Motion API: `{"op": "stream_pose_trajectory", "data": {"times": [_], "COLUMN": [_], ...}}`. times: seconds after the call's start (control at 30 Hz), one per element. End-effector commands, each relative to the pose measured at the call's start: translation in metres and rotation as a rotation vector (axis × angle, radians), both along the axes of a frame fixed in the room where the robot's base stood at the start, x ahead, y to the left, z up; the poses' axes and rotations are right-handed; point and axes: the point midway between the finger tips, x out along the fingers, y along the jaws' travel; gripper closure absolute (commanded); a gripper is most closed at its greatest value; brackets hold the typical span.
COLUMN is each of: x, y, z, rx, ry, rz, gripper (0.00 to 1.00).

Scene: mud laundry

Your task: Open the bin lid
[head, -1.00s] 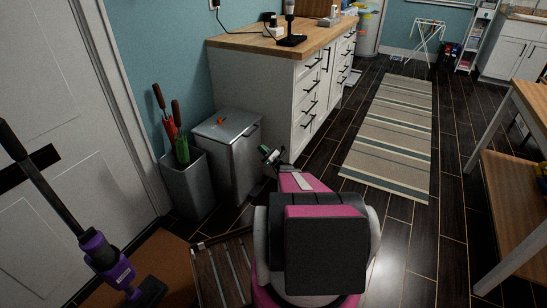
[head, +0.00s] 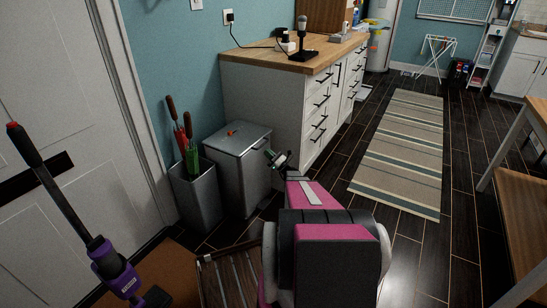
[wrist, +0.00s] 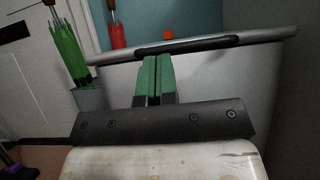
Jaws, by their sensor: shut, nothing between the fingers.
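The bin (head: 239,172) is a grey metal box with a flat lid (head: 239,138), standing between the umbrella stand and the white cabinet. The lid is down, and a small orange-red item lies on top of it. My gripper (head: 275,156) is at the bin's right front edge, near the lid rim. In the wrist view the green fingertips (wrist: 154,75) are together and empty, just below the lid's dark handle recess (wrist: 187,44). The lid rim (wrist: 262,35) runs across above them. Whether the fingertips touch the bin is unclear.
An umbrella stand (head: 196,194) with red and green umbrellas is left of the bin. The white cabinet (head: 270,103) is close behind and right. A purple stick vacuum (head: 113,267) stands left by the door. Dark floor and a striped rug (head: 402,150) lie open to the right.

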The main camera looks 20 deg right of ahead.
Motion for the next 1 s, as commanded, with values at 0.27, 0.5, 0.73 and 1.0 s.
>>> {"op": "stream_pose_trajectory", "data": {"times": [0.27, 0.5, 0.73, 1.0], "x": [-0.001, -0.001, -0.001, 0.001], "y": [0.0, 0.0, 0.001, 0.002], "z": [0.016, 0.027, 0.04, 0.056], "rx": [-0.028, -0.048, -0.071, -0.102], "ry": [0.034, 0.06, 0.089, 0.129], "rz": [-0.001, 0.0, -0.001, -0.001], "gripper": [1.0, 1.0, 1.0, 1.0]}}
